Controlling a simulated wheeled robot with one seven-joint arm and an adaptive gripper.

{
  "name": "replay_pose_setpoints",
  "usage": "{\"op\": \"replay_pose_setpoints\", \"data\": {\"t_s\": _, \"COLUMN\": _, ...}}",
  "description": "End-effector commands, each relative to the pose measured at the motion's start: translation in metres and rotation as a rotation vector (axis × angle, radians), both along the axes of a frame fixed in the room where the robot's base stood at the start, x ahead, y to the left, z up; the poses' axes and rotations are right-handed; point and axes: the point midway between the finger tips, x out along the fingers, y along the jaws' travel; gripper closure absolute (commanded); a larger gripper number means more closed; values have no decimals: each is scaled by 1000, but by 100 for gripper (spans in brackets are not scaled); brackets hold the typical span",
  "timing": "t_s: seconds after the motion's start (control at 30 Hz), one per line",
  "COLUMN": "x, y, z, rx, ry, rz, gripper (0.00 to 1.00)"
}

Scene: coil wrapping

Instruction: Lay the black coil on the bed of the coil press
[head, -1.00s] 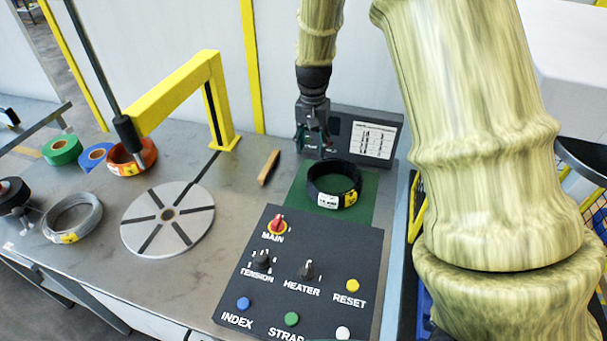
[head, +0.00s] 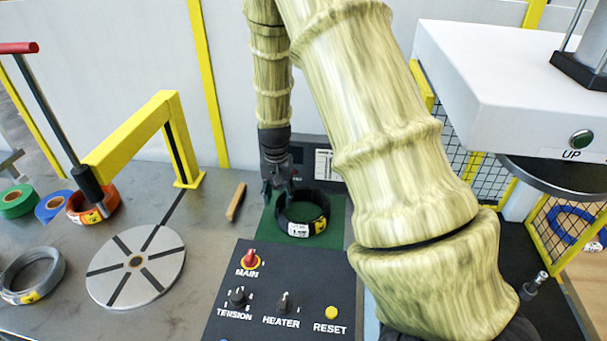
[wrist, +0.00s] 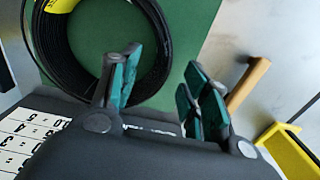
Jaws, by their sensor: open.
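The black coil (head: 322,208), with a white and a yellow label, lies flat on a green mat (head: 335,232) behind the control panel. My gripper (head: 279,196) is open and points down at the coil's left side. In the wrist view the coil (wrist: 159,52) is at the upper left. One finger of my gripper (wrist: 162,66) shows over the ring's inside and the other outside it, with the rim between them in the picture. I cannot tell how deep the fingers reach. A white machine marked UP (head: 500,75), likely the coil press, stands at the right, with a dark round plate (head: 560,175) below.
The control panel (head: 262,295) lies in front of the mat. A wooden-handled tool (head: 236,202) is left of the coil. A slotted disc (head: 135,262), a yellow arch (head: 130,130) and several other coils are further left. Yellow-framed mesh (head: 560,225) stands at the right.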

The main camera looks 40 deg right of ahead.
Motion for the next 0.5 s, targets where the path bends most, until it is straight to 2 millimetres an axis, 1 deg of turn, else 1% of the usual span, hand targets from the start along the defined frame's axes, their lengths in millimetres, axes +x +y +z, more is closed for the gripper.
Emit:
{"op": "replay_pose_setpoints", "data": {"t_s": 0.17, "x": 1, "y": -1, "z": -10, "rx": 0, "ry": 1, "rz": 0, "gripper": 54}}
{"op": "replay_pose_setpoints", "data": {"t_s": 0.5, "x": 2, "y": -3, "z": -43, "rx": 1, "ry": 2, "rz": -1, "gripper": 54}}
